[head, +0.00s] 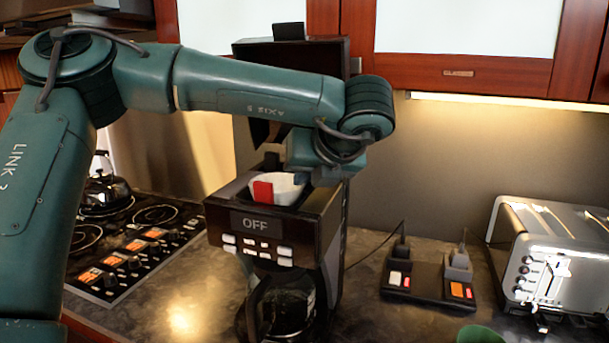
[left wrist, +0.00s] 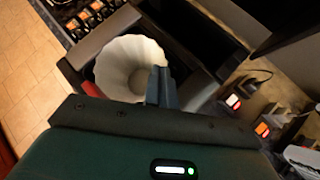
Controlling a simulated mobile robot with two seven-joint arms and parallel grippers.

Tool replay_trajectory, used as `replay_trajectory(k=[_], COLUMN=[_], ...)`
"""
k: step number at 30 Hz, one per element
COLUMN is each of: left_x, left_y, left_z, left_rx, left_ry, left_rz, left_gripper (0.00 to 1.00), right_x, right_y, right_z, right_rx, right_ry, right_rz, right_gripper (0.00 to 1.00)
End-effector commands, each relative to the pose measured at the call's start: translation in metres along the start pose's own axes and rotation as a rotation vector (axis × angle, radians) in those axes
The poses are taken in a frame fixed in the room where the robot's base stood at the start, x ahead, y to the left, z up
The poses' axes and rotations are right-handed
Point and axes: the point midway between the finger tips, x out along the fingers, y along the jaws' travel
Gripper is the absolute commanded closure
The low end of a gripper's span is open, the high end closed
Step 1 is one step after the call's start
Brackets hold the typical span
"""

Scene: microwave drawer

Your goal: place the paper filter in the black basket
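The white, fluted paper filter (head: 284,188) is in the open top of the black coffee maker (head: 262,224), its rim showing above the front edge. In the left wrist view the filter (left wrist: 128,65) is open side up. My left gripper (head: 301,178) is over the coffee maker; its fingers (left wrist: 161,80) are close together at the filter's rim and appear shut on it. A red tab (head: 263,191) shows in front of the filter. The black basket is mostly hidden, so I cannot tell how deep the filter sits in it. My right gripper is not in view.
A stove (head: 127,250) with a kettle (head: 105,190) is on the left. A power strip (head: 428,284) with plugs and a steel toaster (head: 548,262) stand to the right. Cabinets (head: 465,72) hang above. The glass carafe (head: 283,303) sits under the coffee maker's head.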

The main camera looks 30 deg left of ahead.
Motion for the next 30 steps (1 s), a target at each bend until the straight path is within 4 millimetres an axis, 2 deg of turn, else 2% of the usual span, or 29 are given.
replay_trajectory(k=[2,9,20,24,27,30], left_x=[0.002,0.001,-0.003,-0.023,-0.046,-0.069], left_y=[-0.001,0.0,0.001,-0.002,-0.002,-0.001], left_z=[-0.002,-0.001,0.004,-0.001,-0.001,-0.001], left_rx=[-0.001,0.0,0.001,-0.001,-0.001,0.0], left_ry=[0.0,0.0,0.0,-0.003,-0.003,-0.003], left_rz=[0.0,0.0,0.0,-0.005,-0.004,-0.003], left_gripper=[0.99,0.8,0.8,0.8,0.8,0.8], right_x=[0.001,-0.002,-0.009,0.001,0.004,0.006], right_y=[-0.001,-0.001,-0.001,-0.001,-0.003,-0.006], right_z=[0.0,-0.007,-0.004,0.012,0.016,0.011], right_rx=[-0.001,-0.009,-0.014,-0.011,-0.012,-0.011], right_ry=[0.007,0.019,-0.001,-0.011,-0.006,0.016], right_rz=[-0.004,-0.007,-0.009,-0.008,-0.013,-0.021], right_gripper=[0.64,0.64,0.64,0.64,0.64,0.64])
